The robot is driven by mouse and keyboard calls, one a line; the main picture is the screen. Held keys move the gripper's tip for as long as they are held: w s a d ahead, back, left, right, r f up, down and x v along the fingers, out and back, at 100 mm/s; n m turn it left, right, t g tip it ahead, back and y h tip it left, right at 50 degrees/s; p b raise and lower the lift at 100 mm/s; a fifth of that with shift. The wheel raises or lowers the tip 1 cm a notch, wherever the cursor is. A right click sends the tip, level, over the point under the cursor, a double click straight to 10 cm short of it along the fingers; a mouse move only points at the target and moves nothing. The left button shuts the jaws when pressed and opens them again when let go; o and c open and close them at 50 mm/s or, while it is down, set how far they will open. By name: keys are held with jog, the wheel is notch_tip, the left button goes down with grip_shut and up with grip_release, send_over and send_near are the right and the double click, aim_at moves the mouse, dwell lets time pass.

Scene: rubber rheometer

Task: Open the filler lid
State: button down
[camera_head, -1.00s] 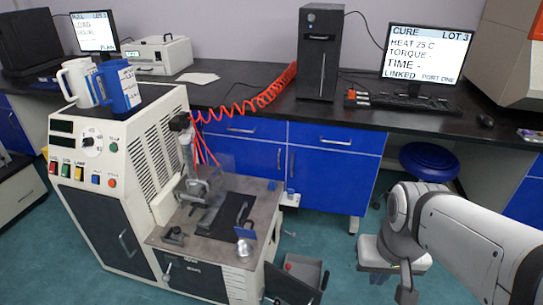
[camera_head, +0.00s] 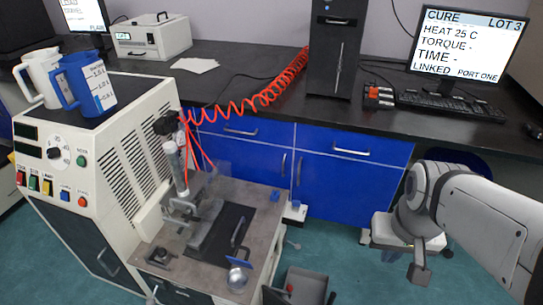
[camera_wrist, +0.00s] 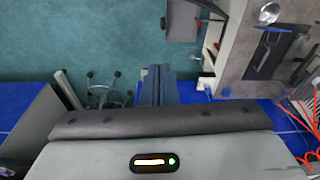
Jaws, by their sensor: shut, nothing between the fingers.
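I cannot tell for certain which part is the filler lid. In the wrist view the silver piece (camera_wrist: 268,13) and the handle (camera_wrist: 265,58) show at the upper right. My gripper (camera_head: 418,275) hangs over the floor, to the right of the bench and apart from it. Its fingers (camera_wrist: 160,72) are together and empty in the wrist view.
A grey open box (camera_head: 306,284) with a red knob stands low beside the bench. A stool (camera_head: 385,232) is behind my arm. Blue cabinets (camera_head: 350,170) and the black counter (camera_head: 370,118) close off the back. A red coiled hose (camera_head: 262,95) hangs above the bench.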

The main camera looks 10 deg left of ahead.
jog(key=w+a+f+n, duration=0.2)
jog(key=w+a+n, duration=0.5)
jog(key=n, duration=0.3)
jog(key=n+g+b, duration=0.1)
jog(key=n+b, duration=0.1)
jog(key=n, duration=2.2)
send_over(239, 247)
jog(key=s+d, duration=0.1)
jog(key=s, duration=0.4)
notch_tip(239, 247, down, 11)
jog(key=shift+n, duration=0.4)
jog(key=f, duration=0.3)
jog(key=f+b, duration=0.1)
jog(key=f, duration=0.3)
jog(key=f+b, duration=0.1)
jog(key=f, duration=0.3)
jog(key=shift+w+a, duration=0.1)
jog(key=shift+w, duration=0.3)
jog(key=shift+w+f+b, duration=0.25)
jog(key=shift+w+f, duration=0.05)
jog(key=shift+w, duration=0.2)
jog(key=shift+w+f+b, duration=0.2)
jog(key=shift+w+f, duration=0.05)
jog(key=shift+w, duration=0.25)
jog(key=shift+w+f, duration=0.25)
jog(key=shift+w, duration=0.2)
